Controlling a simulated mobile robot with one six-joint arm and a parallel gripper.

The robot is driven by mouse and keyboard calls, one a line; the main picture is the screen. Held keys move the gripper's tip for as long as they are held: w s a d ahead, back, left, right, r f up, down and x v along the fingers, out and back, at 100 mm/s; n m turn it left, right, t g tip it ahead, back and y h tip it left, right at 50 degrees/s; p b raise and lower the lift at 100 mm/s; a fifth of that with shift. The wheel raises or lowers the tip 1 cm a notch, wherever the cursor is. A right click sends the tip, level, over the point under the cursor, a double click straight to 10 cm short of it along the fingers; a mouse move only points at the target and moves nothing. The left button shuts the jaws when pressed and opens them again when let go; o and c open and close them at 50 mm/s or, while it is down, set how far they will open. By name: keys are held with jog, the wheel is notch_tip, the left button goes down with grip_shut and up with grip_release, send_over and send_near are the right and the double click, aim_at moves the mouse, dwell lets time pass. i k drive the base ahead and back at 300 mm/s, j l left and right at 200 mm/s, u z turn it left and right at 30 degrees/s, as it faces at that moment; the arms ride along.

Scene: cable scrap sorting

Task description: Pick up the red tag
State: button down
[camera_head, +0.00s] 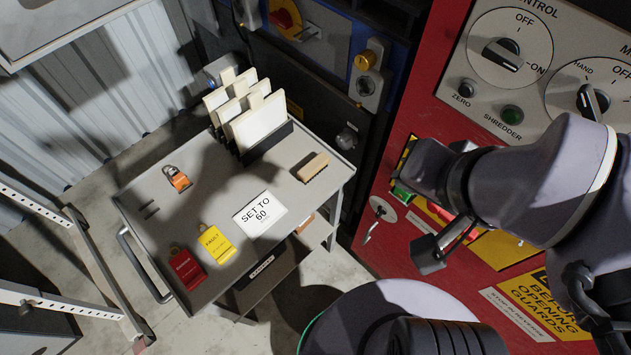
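The red tag (186,269) lies flat on the grey cart top (150,235), near its front left corner, with a dark hole end toward the back. A yellow tag (216,244) marked "FAULT" lies just to its right, close beside it. My gripper (417,219) is at the right, in front of the red machine panel and well away from the red tag. Its two fingers are spread apart with nothing visible between them. Nothing covers the red tag.
The cart top also holds an orange padlock (178,181), a "SET TO 60" card (259,213), a brush (311,167) and a rack of upright pale plates (262,122). The cart handle (140,264) is at the left. The red control panel (415,110) stands at the right.

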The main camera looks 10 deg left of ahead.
aim_at(191, 273)
jog(key=u, duration=2.25)
jog(key=j, duration=0.2)
jog(key=i, duration=0.35)
jog(key=l+z, duration=0.05)
